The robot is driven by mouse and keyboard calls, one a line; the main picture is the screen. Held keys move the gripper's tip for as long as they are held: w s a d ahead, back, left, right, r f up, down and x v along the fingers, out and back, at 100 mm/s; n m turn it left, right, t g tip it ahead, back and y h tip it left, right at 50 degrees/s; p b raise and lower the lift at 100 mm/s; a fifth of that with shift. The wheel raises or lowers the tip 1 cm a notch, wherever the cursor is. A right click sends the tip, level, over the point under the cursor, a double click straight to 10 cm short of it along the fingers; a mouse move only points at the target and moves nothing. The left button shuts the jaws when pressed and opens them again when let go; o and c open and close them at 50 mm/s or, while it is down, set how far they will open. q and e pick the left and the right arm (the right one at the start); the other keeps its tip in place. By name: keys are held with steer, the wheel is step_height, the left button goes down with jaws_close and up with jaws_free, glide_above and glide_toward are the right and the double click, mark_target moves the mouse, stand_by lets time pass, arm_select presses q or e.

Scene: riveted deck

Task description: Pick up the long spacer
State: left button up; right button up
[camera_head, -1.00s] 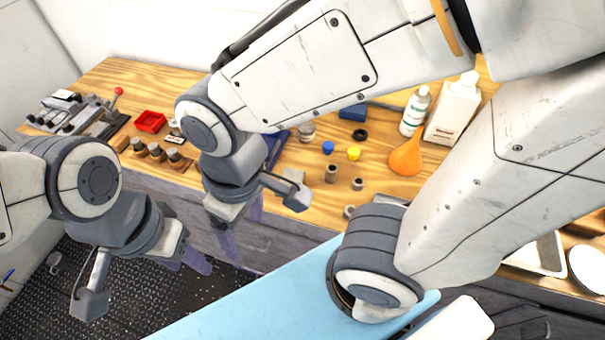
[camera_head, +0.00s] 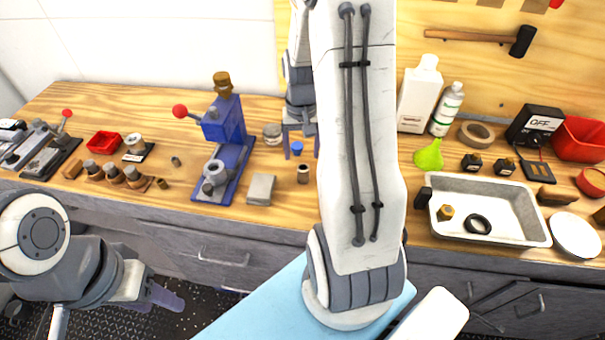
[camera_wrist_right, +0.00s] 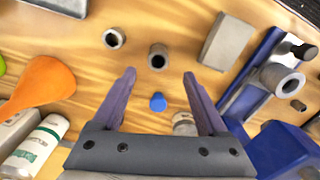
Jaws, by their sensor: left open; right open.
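The long spacer, a grey-brown hollow cylinder, stands upright on the wooden bench in the head view (camera_head: 303,174) and in the right wrist view (camera_wrist_right: 158,56). It looks taller than a second, shorter spacer (camera_wrist_right: 114,38) beside it. My right gripper (camera_head: 301,143) is open and empty above the bench. In the right wrist view its fingers (camera_wrist_right: 159,76) point toward the long spacer, which lies just beyond the fingertips, roughly centred between them. My left gripper (camera_head: 168,296) is open and empty, low in front of the bench; its fingers show only partly.
A blue cap (camera_wrist_right: 157,102) lies near the long spacer. A grey block (camera_head: 261,189) and a blue press (camera_head: 229,130) stand to the left. A metal tray (camera_head: 490,184) sits at right.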

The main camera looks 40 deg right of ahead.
mark_target(303, 167)
steer(key=f, duration=0.4)
steer(key=f+p, duration=0.1)
steer(key=f, duration=0.3)
steer(key=shift+s+d+f, duration=0.1)
steer(key=shift+s+f, duration=0.1)
steer(key=shift+f, duration=0.05)
jaws_close()
